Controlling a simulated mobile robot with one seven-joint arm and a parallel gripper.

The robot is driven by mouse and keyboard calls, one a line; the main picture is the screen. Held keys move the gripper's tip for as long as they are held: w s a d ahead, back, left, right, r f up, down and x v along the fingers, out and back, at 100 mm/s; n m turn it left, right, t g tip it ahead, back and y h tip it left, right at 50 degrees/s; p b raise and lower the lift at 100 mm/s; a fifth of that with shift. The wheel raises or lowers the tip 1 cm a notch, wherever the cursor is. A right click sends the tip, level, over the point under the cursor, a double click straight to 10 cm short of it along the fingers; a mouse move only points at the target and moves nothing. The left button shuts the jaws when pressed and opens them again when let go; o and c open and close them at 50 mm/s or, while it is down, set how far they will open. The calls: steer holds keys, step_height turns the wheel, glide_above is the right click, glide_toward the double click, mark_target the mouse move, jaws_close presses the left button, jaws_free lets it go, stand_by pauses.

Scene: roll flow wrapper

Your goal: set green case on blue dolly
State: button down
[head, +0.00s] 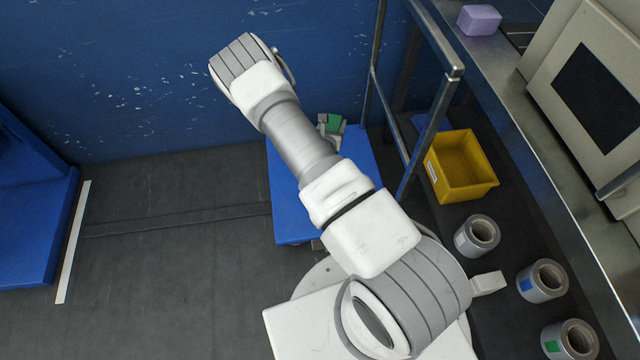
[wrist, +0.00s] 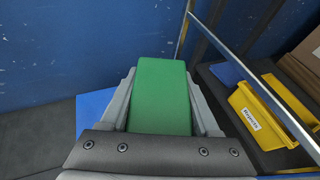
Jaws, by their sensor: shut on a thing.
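The green case (wrist: 160,95) is a plain green block between the two grey fingers of my gripper (wrist: 162,112) in the wrist view. My gripper is shut on it. In the head view a small part of the green case (head: 333,122) shows beside my arm, with my gripper (head: 330,125) mostly hidden behind the arm. The blue dolly (head: 290,218) is a flat blue platform below the case in the head view, partly covered by my arm. Its blue top also shows in the wrist view (wrist: 92,112), left of the gripper. I cannot tell whether the case touches the dolly.
A metal rail frame (head: 432,130) stands right of the dolly. Beyond it are a yellow bin (head: 462,168) and several grey rolls (head: 478,235). A blue wall (head: 150,70) closes the back. Another blue platform (head: 30,230) is at far left, with open floor between.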

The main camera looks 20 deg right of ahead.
steer(key=s+d+f, duration=0.3)
steer(key=s+f, duration=0.1)
steer(key=f, duration=0.4)
steer(key=s+d+f, duration=0.3)
steer(key=f, duration=0.4)
steer(key=shift+w+a+f+b, duration=1.35)
steer(key=shift+a+f+b, duration=0.1)
steer(key=shift+f, duration=0.45)
steer(key=shift+w+a+f+b, duration=1.3)
steer(key=shift+a+f+b, duration=0.1)
steer(key=shift+f, duration=0.5)
steer(key=shift+w+a+f+b, duration=1.35)
steer(key=shift+f+b, duration=0.1)
steer(key=shift+f, duration=0.45)
steer(key=shift+f, duration=0.1)
steer(key=shift+c, duration=0.6)
jaws_free()
steer(key=shift+f, duration=0.1)
